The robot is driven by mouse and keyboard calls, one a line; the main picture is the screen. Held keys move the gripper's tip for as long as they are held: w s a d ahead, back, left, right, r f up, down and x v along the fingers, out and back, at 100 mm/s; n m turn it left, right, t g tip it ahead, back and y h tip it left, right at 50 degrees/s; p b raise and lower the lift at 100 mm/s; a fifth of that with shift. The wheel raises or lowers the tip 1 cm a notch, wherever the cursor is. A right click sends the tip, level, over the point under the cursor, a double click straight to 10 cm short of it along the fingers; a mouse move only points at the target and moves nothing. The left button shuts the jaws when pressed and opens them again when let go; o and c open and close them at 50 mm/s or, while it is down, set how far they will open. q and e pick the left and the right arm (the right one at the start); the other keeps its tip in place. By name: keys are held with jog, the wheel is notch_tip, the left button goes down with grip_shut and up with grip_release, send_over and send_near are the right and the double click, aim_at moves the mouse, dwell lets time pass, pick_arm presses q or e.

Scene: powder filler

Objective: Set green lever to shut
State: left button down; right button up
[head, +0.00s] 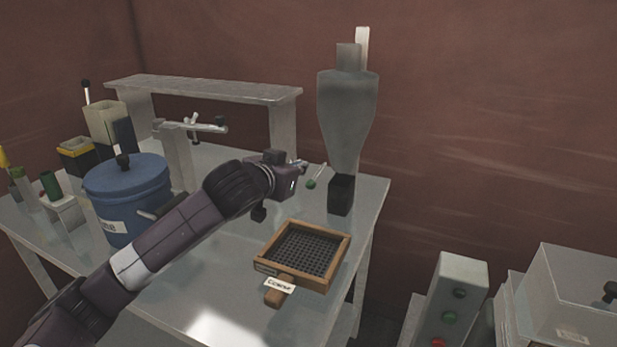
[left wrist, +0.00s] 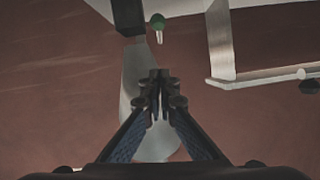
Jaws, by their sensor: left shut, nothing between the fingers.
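The green lever shows in the head view as a green knob (head: 311,184) on a thin pale rod slanting up and right, beside the grey funnel-shaped filler (head: 347,115) with its dark block (head: 341,194) below. In the left wrist view the green knob (left wrist: 158,20) and short rod sit near the top, beside the dark block. My left gripper (head: 303,165) is shut and empty, just left of the lever and above the table. In the left wrist view its closed fingertips (left wrist: 159,76) point towards the filler, with a visible gap to the lever. My right gripper is not in view.
A wooden-framed sieve (head: 302,282) labelled coarse lies on the table (head: 190,310) in front of the filler. A blue lidded pot (head: 125,215) stands left, near my left arm. A raised shelf (head: 205,90) runs along the back. A control box (head: 455,290) stands at lower right.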

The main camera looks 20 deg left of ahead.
pick_arm(q)
jog(key=p, duration=0.1)
send_near(318, 174)
jog(key=w+r, duration=0.3)
jog(key=r, duration=0.1)
notch_tip(318, 174, down, 5)
jog(key=shift+s+r+p, duration=0.1)
jog(key=shift+r+p, duration=0.1)
jog(key=shift+p, duration=0.1)
jog(key=shift+f, duration=0.15)
notch_tip(318, 174, down, 4)
jog(key=shift+a+f, duration=0.1)
